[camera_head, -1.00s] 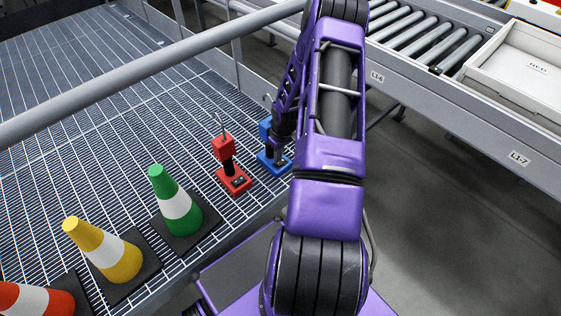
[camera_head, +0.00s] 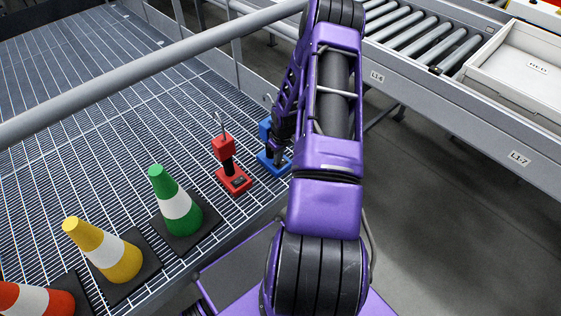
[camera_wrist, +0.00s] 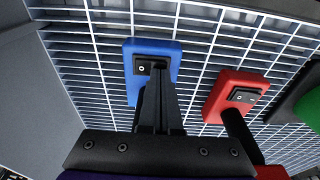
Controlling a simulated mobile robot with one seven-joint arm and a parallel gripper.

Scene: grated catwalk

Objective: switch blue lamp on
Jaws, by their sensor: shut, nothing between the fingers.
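The blue lamp (camera_head: 265,132) stands upright on the grating, partly hidden behind my arm. In the wrist view its blue base (camera_wrist: 133,65) carries a black rocker switch (camera_wrist: 143,68) with a white round mark on its left part. My gripper (camera_wrist: 158,66) is shut and empty. Its fingertips are over the right part of the switch and hide it; I cannot tell whether they touch it. In the head view my gripper (camera_head: 279,160) is at the blue base, mostly hidden by the arm.
A red lamp (camera_head: 224,148) stands close beside the blue one; its base with a switch (camera_wrist: 242,96) is right of my fingers. A green cone (camera_head: 165,188) and a yellow cone (camera_head: 92,236) stand nearer. A grey rail (camera_head: 150,62) crosses above the grating.

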